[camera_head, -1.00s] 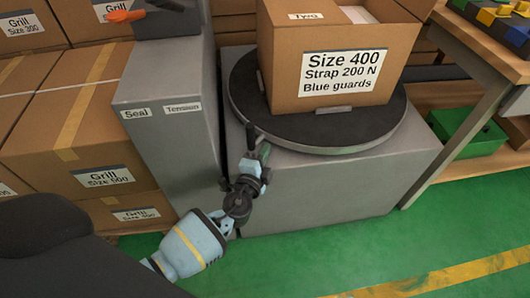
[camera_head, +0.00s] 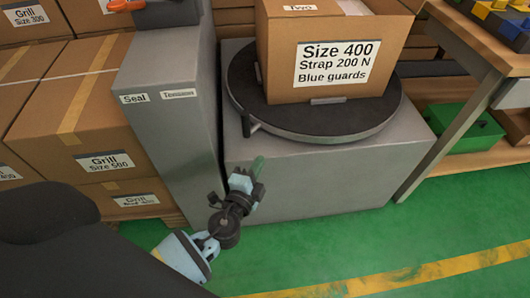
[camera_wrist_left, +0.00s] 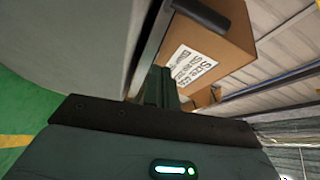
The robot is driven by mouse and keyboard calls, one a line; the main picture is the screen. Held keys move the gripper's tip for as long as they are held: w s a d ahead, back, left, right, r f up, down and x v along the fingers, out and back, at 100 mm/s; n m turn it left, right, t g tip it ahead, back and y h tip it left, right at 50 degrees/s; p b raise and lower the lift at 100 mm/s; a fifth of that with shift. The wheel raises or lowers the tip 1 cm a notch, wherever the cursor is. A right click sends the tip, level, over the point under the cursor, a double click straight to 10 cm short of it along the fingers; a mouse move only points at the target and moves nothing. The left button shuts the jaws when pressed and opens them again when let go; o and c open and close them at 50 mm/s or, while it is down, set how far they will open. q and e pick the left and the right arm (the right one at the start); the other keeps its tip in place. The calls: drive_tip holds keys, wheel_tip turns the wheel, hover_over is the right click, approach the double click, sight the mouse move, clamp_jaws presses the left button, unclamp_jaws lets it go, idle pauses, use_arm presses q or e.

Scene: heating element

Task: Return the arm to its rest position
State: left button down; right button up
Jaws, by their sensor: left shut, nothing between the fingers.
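My left gripper (camera_head: 257,166) is shut and empty. It stands in front of the grey block that carries the round turntable, below the turntable's rim. My left arm comes in from the lower left. In the left wrist view the gripper (camera_wrist_left: 163,85) points towards the large cardboard box (camera_wrist_left: 215,50), with the turntable edge beside it. My right gripper does not show in either view.
The cardboard box labelled Size 400 (camera_head: 335,55) sits on the dark turntable (camera_head: 300,118) with a small handle. A grey column (camera_head: 165,95) and stacked cartons (camera_head: 85,120) are at left. A workbench leg (camera_head: 455,125) and green bin (camera_head: 465,130) are at right. Green floor is clear in front.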

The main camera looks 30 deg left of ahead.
use_arm(q)
drive_tip(key=shift+s, duration=1.05)
drive_tip(key=s+a+f+n+g, duration=0.1)
drive_tip(key=s+f+n+g, duration=0.3)
drive_tip(key=s+f, duration=0.65)
drive_tip(key=s+d+f+n+g+h, duration=0.15)
drive_tip(key=s+n+g, duration=0.3)
drive_tip(key=s, duration=1.25)
drive_tip(key=s+f+n+g+h, duration=0.25)
drive_tip(key=s+n, duration=0.25)
drive_tip(key=s, duration=1.1)
drive_tip(key=w+r+t+p, duration=0.1)
drive_tip(key=w+r+p, duration=0.2)
drive_tip(key=r+p, duration=1.1)
drive_tip(key=w+d+r+t+p, duration=0.1)
drive_tip(key=w+r+p, duration=0.3)
drive_tip(key=r+p, duration=1)
drive_tip(key=shift+w+r+m, duration=0.3)
drive_tip(key=shift+m, duration=0.05)
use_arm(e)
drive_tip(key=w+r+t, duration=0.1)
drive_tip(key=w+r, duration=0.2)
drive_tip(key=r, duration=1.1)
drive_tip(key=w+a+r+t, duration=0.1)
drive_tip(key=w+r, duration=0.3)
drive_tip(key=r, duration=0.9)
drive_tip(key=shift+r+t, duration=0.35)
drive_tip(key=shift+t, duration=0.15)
